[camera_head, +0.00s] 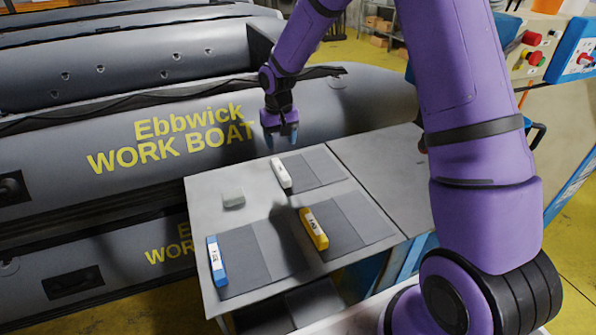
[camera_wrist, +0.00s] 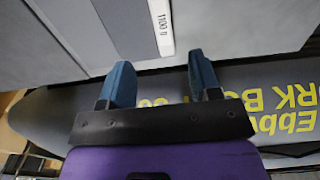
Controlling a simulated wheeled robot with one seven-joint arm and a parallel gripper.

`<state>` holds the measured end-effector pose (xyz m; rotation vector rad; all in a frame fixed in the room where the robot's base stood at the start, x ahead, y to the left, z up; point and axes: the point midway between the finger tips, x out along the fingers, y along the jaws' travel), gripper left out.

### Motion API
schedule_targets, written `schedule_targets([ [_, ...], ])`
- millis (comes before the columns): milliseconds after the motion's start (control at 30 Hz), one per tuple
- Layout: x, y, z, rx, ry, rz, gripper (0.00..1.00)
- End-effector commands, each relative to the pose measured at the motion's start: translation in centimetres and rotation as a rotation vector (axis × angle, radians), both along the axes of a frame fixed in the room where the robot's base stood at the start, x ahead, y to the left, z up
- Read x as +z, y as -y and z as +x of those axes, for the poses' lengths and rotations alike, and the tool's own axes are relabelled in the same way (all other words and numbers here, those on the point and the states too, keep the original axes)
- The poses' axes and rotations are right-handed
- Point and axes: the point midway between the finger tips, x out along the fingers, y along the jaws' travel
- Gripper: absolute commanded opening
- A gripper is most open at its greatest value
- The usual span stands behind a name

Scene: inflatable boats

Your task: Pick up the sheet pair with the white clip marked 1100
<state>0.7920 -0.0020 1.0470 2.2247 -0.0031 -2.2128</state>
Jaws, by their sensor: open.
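The white clip (camera_head: 281,173) sits along the left edge of a grey sheet pair (camera_head: 318,168) lying flat near the far edge of the table. Its marking is too small in the head view, but the wrist view shows a white clip (camera_wrist: 161,25) reading 1100 g. My gripper (camera_head: 282,141) is above the table's far edge, just beyond the white clip and apart from it. In the wrist view my gripper (camera_wrist: 160,62) has its two blue fingers spread with nothing between them. The clip lies past the fingertips.
A yellow clip (camera_head: 314,228) and a blue clip (camera_head: 217,261) hold other sheet pairs on the same table (camera_head: 205,186). A large grey inflatable boat (camera_head: 60,165) stands close behind the table.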

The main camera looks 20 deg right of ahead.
Motion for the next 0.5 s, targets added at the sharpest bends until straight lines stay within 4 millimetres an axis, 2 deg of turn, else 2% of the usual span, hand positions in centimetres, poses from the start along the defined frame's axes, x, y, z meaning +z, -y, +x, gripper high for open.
schedule_targets([
  [267, -2.5, -0.2, 0.3, -0.001, -0.009, 0.004, 0.57],
  [500, -5.9, -0.2, 0.3, -0.001, -0.009, 0.004, 0.57],
])
